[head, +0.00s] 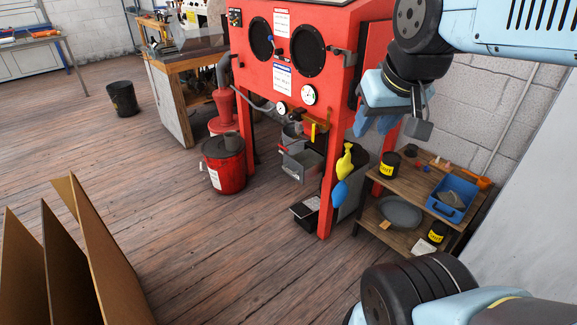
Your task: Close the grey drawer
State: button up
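The grey drawer (300,163) is a small open-topped box under the red cabinet (345,75), between its legs. It sticks out toward the front and looks pulled open; a small red part shows at its left edge. How far it runs back under the cabinet is hidden. My gripper (375,122) hangs from the upper right, in front of the cabinet's right side in the picture.
A yellow and blue thing (344,160) hangs by the cabinet's front leg. A black box (304,212) lies below the drawer. A wooden shelf (452,218) with tins and a blue tray stands right. A red drum (224,170) stands left. Cardboard sheets (100,250) stand front left; the middle floor is clear.

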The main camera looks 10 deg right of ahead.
aim_at(302, 166)
jog(key=u, duration=0.1)
jog(key=i, duration=0.9)
jog(key=z, duration=0.85)
jog(key=k, duration=1)
jog(key=u, duration=0.65)
jog(key=i, duration=0.45)
jog(key=z, duration=0.05)
